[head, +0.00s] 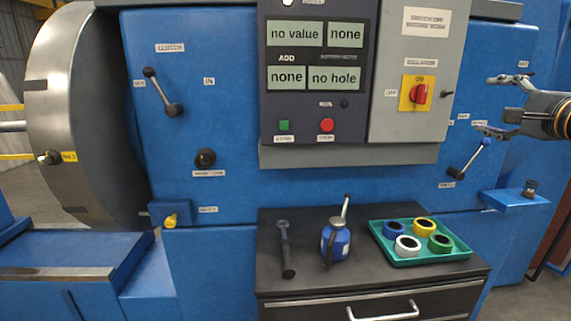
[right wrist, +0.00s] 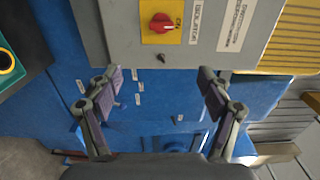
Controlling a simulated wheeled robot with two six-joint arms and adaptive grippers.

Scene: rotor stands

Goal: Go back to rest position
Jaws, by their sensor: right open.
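My right gripper (head: 497,105) comes in from the right edge of the head view, in front of the blue machine (head: 225,120). Its two fingers are spread apart with nothing between them. The right wrist view shows the same open gripper (right wrist: 165,85) facing the blue panel, below the grey isolator box. It looks clear of the red isolator switch (head: 418,94), which also shows in the right wrist view (right wrist: 160,23) on its yellow plate. My left gripper is in neither view.
A black-topped cabinet (head: 385,281) holds a wrench-like tool (head: 285,249), a blue oil can (head: 336,242) and a green tray (head: 459,253) of several tape rolls. A lever (head: 469,158) and small blue shelf (head: 515,199) lie below the right gripper. A display panel (head: 316,153) stands at centre.

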